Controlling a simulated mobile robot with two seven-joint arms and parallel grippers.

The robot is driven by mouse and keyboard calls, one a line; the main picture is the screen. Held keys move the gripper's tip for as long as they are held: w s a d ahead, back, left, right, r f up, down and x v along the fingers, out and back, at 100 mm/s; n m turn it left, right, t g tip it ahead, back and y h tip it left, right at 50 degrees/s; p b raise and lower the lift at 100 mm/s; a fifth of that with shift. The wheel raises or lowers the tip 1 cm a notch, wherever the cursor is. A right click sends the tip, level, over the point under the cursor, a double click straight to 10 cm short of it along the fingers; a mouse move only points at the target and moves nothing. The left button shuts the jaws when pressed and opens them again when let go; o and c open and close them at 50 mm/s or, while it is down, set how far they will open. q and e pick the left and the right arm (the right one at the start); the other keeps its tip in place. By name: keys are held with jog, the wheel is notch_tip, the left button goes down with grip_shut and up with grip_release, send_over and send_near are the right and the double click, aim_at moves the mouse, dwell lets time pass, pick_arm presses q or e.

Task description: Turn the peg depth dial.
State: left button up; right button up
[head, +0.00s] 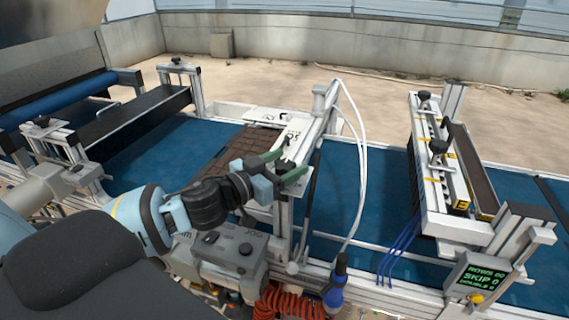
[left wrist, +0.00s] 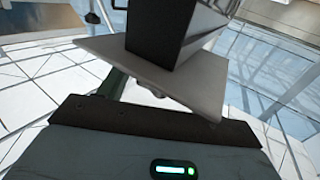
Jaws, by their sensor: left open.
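My left gripper (head: 282,165) is open at the metal frame in the middle of the bench, its two green fingers spread. A small dark part (head: 285,164), perhaps the peg depth dial, shows between or just behind the fingers; I cannot tell whether they touch it. In the left wrist view, a grey plate (left wrist: 95,47) with a black block (left wrist: 170,38) on it fills the space in front of the gripper. One green finger (left wrist: 115,84) shows there, partly hidden behind the plate. No dial face is clearly readable. My right gripper is not in view.
A brown cell tray (head: 225,150) lies on the blue belt (head: 160,150) left of the frame. White hoses (head: 362,150) loop right of it. A seeder bar (head: 430,165) with black knobs and a display (head: 475,280) stand at the right. Blue belt between them is clear.

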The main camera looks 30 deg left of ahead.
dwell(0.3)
pick_arm(q)
jog(key=c, duration=0.9)
jog(key=shift+c, duration=0.2)
